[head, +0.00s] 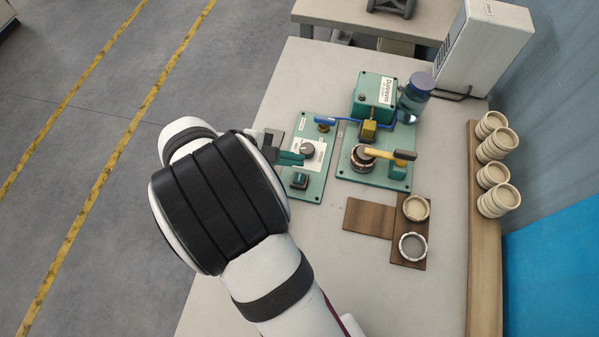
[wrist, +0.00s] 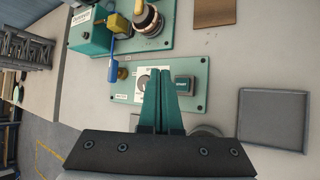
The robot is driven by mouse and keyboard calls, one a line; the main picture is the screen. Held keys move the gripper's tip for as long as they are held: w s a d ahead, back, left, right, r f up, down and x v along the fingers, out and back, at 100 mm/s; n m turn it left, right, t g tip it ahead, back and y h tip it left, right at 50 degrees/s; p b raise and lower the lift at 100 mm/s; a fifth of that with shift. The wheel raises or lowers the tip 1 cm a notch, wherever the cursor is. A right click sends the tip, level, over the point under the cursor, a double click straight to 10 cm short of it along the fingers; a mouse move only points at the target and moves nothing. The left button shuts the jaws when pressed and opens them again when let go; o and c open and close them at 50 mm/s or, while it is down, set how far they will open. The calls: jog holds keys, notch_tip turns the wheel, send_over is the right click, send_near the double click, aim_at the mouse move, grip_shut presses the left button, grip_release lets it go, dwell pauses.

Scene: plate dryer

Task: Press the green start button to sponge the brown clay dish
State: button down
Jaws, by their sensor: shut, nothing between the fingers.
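My gripper (head: 301,157) is shut and empty, its green fingers over the control panel (head: 315,133) in the head view. In the wrist view the fingertips (wrist: 162,70) are above the panel (wrist: 131,95), close to the grey dial. The start button (head: 299,181) is a dark box with a greenish face; it shows just right of the fingers in the wrist view (wrist: 185,85). I cannot tell the gap between fingers and panel. A brown round dish (head: 361,162) sits on the green machine (head: 384,176), under a yellow arm (head: 381,153), which partly hides it.
A blue lever (head: 325,121) stands at the panel's top corner. A brown board (head: 398,251) holds a cream dish (head: 416,208) and a pale ring (head: 413,247). Stacked cream dishes (head: 497,145) line a wooden shelf (head: 485,270). The table (head: 340,285) is clear in front.

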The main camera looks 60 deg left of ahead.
aim_at(299, 179)
jog(key=shift+f, duration=2.35)
jog(key=shift+f, duration=0.1)
jog(key=shift+f, duration=0.3)
